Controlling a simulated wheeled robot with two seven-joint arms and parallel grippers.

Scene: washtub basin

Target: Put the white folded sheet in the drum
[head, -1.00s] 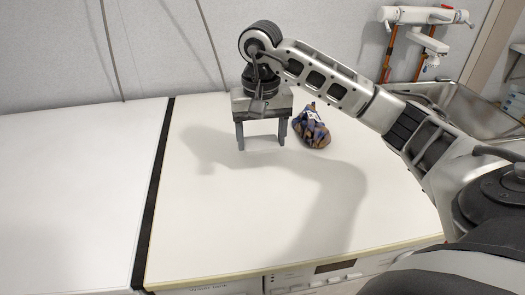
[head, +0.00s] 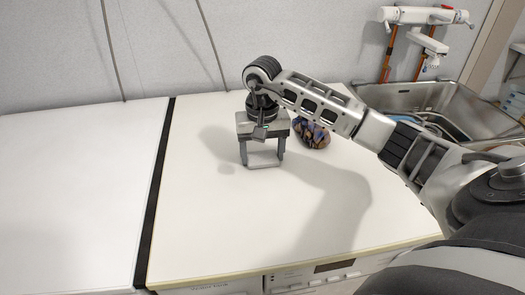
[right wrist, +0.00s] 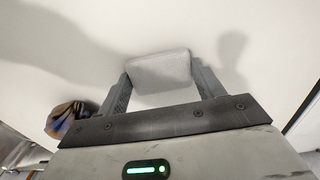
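The white folded sheet (head: 264,159) is a small pale block between the fingers of my right gripper (head: 262,158). The right wrist view shows the sheet (right wrist: 160,72) with a finger against each side, so the gripper is shut on it. The sheet appears raised over the white worktop (head: 220,225), with a detached shadow to its left. The drum is not visible in either view. My left gripper is not in view.
A crumpled blue and brown cloth (head: 311,133) lies on the worktop, just right of the gripper. A metal sink (head: 395,95) stands at the back right. Appliance fronts (head: 325,273) show below the front edge. The worktop's left and front are clear.

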